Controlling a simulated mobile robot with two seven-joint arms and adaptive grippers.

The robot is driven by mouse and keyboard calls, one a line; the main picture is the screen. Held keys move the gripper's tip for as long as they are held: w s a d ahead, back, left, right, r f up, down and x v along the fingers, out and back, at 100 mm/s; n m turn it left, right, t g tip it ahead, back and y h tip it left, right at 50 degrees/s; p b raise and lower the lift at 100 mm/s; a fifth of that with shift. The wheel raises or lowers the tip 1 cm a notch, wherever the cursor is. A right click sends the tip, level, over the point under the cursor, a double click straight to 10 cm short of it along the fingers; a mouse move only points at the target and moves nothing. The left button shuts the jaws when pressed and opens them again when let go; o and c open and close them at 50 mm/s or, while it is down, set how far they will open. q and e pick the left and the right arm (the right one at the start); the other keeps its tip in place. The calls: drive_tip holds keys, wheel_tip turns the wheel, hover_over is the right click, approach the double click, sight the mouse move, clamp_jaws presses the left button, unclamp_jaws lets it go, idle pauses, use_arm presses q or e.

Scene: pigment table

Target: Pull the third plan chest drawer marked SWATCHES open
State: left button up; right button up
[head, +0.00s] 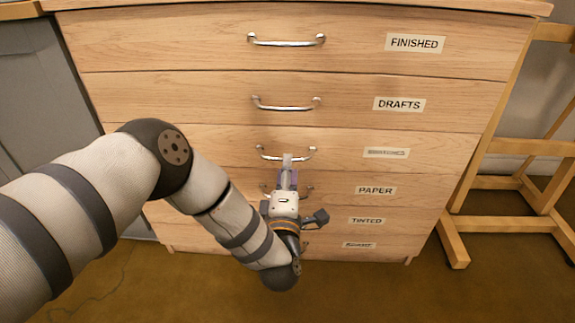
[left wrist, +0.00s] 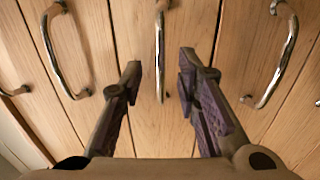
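The third drawer (head: 220,148) of the wooden plan chest sits flush with its neighbours. Its label (head: 387,153) is too blurred to read for certain. Its silver bar handle (head: 268,155) is partly hidden behind my left gripper (head: 288,168). In the left wrist view, my left gripper (left wrist: 161,75) is open, with one dark finger on each side of a silver handle (left wrist: 160,35). The fingers stand apart from the bar, and nothing is held. My right gripper is not in view.
The drawers marked FINISHED (head: 160,40) and DRAFTS (head: 160,95) are above, and PAPER (head: 420,190) and TINTED (head: 410,221) below; all look shut. A wooden easel frame (head: 480,222) stands at the right. A grey cabinet (head: 35,100) is at the left.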

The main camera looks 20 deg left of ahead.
use_arm(q)
drive_tip(key=b+x, duration=0.1)
drive_tip(key=x, duration=0.3)
clamp_jaws()
